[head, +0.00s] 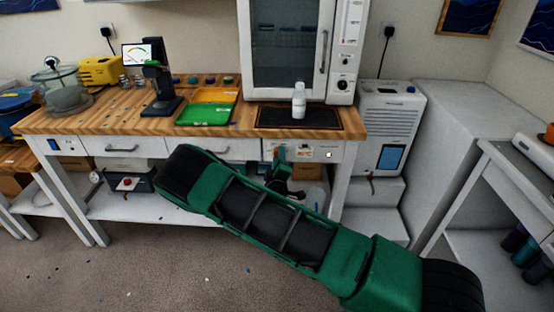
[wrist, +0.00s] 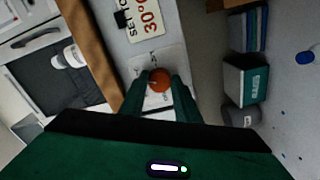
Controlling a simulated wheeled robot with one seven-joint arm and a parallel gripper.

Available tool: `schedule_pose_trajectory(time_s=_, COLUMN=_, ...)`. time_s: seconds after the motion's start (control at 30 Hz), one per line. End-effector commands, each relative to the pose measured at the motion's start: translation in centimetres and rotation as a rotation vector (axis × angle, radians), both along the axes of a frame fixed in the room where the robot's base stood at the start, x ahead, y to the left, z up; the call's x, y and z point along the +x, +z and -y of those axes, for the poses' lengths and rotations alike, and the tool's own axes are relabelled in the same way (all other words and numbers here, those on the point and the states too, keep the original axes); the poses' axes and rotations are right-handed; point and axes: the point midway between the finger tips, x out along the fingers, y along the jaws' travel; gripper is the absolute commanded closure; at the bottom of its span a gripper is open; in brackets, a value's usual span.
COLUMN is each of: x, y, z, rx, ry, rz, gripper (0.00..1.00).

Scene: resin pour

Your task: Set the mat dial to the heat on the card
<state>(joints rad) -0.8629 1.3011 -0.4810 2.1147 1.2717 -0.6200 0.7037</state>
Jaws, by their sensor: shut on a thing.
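The orange-red mat dial (wrist: 159,76) sits on a pale scale plate on the bench's front panel. My gripper (wrist: 160,92) is shut on it, one green finger on each side. Its pointer and most scale marks are too small or hidden to read. Above it in the wrist view is the white card (wrist: 148,18), with "SET" and red "30°" showing; its top is cut off. In the head view, my gripper (head: 281,164) is at the panel, left of the small card (head: 304,153). The black mat (head: 335,119) lies on the bench top above.
A white bottle (head: 299,101) stands on the mat, in front of the oven (head: 288,45). Green and yellow trays (head: 206,115) lie left of the mat. A white box-shaped unit (head: 389,115) stands right of the bench. A green-and-white box (wrist: 245,80) shows in the wrist view.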

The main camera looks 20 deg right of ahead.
Motion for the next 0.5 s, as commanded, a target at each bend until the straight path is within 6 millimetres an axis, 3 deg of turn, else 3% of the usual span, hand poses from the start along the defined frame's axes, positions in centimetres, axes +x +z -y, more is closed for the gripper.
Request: schedule_pose_trajectory(time_s=0.5, x=-0.05, y=-0.4, z=-0.07, rx=0.101, ry=0.002, rz=0.024, gripper=0.93)
